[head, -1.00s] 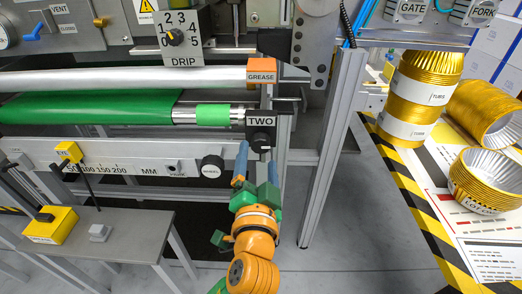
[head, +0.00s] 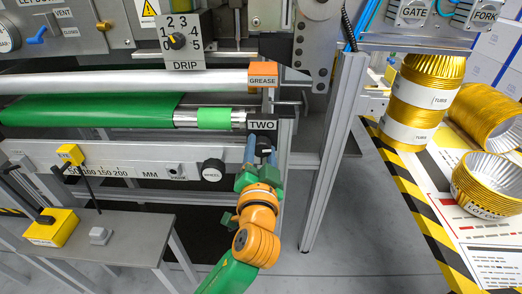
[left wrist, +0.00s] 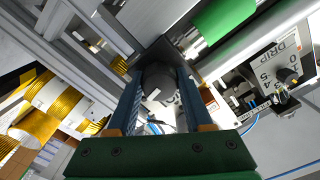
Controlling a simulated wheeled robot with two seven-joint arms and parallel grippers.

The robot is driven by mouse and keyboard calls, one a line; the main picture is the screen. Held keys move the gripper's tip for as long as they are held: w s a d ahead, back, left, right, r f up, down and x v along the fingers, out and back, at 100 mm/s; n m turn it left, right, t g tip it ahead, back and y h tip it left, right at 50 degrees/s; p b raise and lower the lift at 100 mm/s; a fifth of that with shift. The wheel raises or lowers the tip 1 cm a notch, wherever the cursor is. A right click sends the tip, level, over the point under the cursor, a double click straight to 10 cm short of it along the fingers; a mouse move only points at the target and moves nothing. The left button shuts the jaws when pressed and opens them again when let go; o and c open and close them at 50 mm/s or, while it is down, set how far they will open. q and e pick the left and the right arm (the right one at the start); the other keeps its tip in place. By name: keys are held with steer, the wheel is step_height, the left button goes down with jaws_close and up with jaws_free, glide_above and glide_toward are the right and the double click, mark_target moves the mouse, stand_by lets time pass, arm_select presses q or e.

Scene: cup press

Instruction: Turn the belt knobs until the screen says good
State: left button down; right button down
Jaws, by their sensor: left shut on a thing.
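The black belt knob (head: 263,142) is under the TWO label (head: 262,125), at the right end of the green belt (head: 90,109). My left gripper (head: 261,152) reaches up from below and is shut on this knob, with one blue finger on each side. In the left wrist view the dark round knob (left wrist: 159,82) sits between the two fingers of my left gripper (left wrist: 158,95). The fingers hide part of the knob in the head view. No screen shows in these views. My right gripper is out of view.
An orange GREASE block (head: 262,74) is above the knob. A WHEEL knob (head: 213,170) is to its left on the rail. A metal post (head: 331,150) stands close on the right. A table with gold cups (head: 408,130) is farther right. A DRIP dial (head: 178,41) is above the roller.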

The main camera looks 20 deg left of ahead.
arm_select(q)
steer(key=n, duration=0.2)
steer(key=shift+f+n+b, duration=0.15)
steer(key=shift+n+b, duration=0.2)
steer(key=shift+n, duration=0.35)
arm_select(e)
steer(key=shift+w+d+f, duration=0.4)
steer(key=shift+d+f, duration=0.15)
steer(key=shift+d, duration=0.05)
arm_select(q)
steer(key=shift+c, duration=1.5)
jaws_free()
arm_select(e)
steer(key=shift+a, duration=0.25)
